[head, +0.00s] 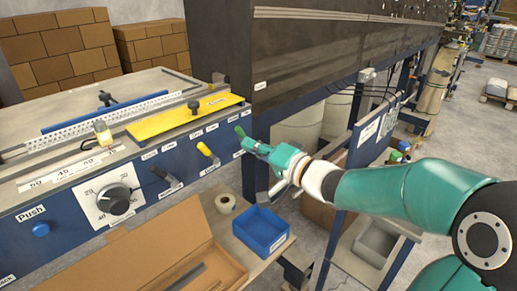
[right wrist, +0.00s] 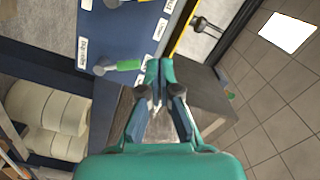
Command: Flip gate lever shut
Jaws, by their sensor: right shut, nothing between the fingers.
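Several small levers stand in a row on the blue front panel (head: 140,196): one with a green grip (head: 240,131), one with a yellow grip (head: 204,149) and one with a black grip (head: 160,172). Their labels are too small to read, so I cannot tell which is the gate lever. My right gripper (head: 249,145) is shut and empty beside the green lever. In the right wrist view the green grip (right wrist: 128,65) lies just left of the closed fingertips (right wrist: 160,68); I cannot tell whether they touch. My left gripper is not in view.
A blue bin (head: 261,231), a tape roll (head: 225,203) and an open cardboard box (head: 160,250) lie below the panel. A yellow plate (head: 185,118) lies on the machine top. A dark cabinet (head: 290,60) rises behind the green lever.

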